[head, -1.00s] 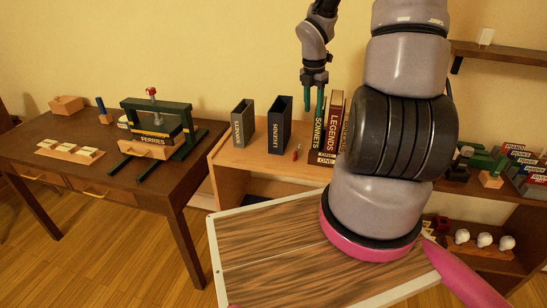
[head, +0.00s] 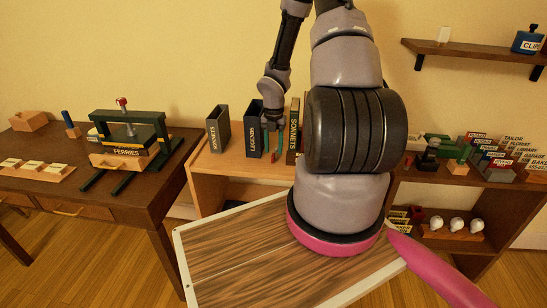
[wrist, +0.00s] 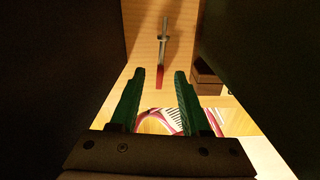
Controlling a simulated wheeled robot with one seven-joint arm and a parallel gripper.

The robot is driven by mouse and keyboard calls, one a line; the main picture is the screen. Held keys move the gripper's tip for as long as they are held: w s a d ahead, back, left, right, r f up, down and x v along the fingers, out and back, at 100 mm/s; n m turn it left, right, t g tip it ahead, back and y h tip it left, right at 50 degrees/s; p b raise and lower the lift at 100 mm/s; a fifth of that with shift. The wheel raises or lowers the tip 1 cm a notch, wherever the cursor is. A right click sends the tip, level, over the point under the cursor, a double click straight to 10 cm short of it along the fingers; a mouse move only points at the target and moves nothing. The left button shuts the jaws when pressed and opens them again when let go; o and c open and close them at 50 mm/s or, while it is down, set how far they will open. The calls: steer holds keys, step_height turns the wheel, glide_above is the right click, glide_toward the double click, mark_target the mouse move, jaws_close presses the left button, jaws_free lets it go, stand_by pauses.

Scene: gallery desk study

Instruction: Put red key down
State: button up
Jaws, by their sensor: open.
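The red key (head: 273,158) lies on the light wood shelf top (head: 222,166), between the dark LEGENDS holder (head: 254,128) and the SONNETS book (head: 293,132). In the wrist view the key has a red end (wrist: 159,78) toward me and a grey shaft pointing away. My gripper (head: 273,150) points down in the gap, with its two green fingers apart. In the wrist view my gripper (wrist: 158,76) is open, and the key's red end shows between and beyond the fingertips. Neither finger visibly touches the key.
Dark walls close in on both sides of my gripper in the wrist view. A grey holder (head: 218,128) stands left of the LEGENDS holder. A dark desk (head: 147,195) with a FERRIES press (head: 127,140) is at left. A wall shelf (head: 470,52) hangs at upper right.

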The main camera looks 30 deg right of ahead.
mark_target(274, 153)
steer(key=shift+f, duration=1.5)
jaws_close()
